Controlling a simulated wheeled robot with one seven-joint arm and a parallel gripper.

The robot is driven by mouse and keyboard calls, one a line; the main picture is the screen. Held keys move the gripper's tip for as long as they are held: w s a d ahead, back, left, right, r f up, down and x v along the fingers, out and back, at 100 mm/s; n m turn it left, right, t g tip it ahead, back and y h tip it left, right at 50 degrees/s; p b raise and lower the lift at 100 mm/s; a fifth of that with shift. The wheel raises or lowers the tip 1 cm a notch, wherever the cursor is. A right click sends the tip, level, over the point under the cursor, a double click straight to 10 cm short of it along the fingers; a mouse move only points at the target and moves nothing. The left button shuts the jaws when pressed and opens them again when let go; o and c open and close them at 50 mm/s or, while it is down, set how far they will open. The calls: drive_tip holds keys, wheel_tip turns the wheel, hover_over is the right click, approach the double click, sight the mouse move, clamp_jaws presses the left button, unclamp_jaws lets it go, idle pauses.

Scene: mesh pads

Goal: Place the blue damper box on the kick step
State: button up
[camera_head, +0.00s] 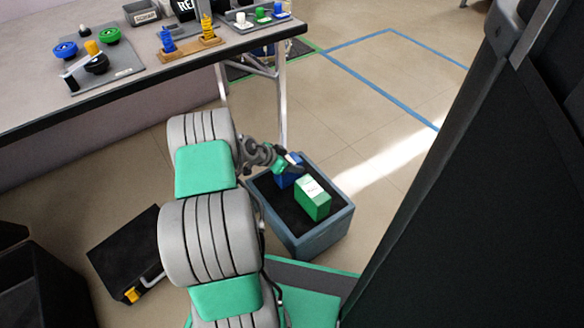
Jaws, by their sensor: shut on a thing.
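The blue damper box (286,178) has a white label on top and shows behind the green box. My gripper (289,166) is shut on it from the upper left, with its dark fingers at the top of the box. The kick step (326,236) is a squarish grey-blue block on the floor with a black top. The blue box is over the far part of that top; I cannot tell whether it touches it. A green box (313,199) with a white label stands upright on the kick step, just in front and to the right of the blue box.
A table (160,95) with several knobs and fixtures stands at upper left; its leg (283,105) is behind the kick step. A black case (125,250) lies on the floor at left. A large dark panel (480,190) fills the right. The step's near left top is bare.

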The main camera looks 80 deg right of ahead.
drive_tip(key=shift+r, duration=0.25)
drive_tip(key=shift+f, duration=0.15)
drive_tip(key=o, duration=1.6)
drive_tip(key=shift+f, duration=0.1)
